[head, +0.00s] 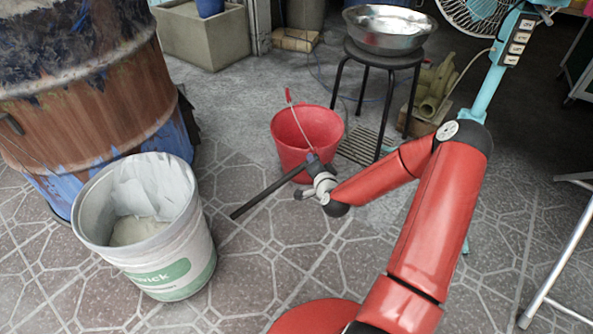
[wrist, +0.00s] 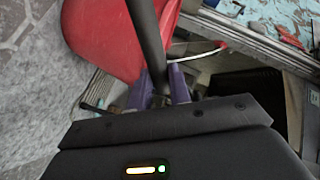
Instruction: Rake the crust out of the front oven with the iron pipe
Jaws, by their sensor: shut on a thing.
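My gripper (head: 314,163) is shut on the dark iron pipe (head: 262,196), in front of the red bucket in the head view. The pipe slants down and left from the jaws, its free end over the tiled floor. In the wrist view the pipe (wrist: 148,40) runs from between the two purple fingers of my gripper (wrist: 159,82) up past the top edge. A large rusty barrel (head: 95,110) with blue paint stands at the left of the head view, apart from the pipe. I cannot make out an oven mouth or the crust in either view.
A white bucket (head: 178,250) with pale contents stands between barrel and pipe. The red bucket (head: 290,152) is close behind my gripper; it also shows in the wrist view (wrist: 110,35). A stool (head: 383,58) with a metal basin (head: 390,28) stands behind. Front floor tiles are open.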

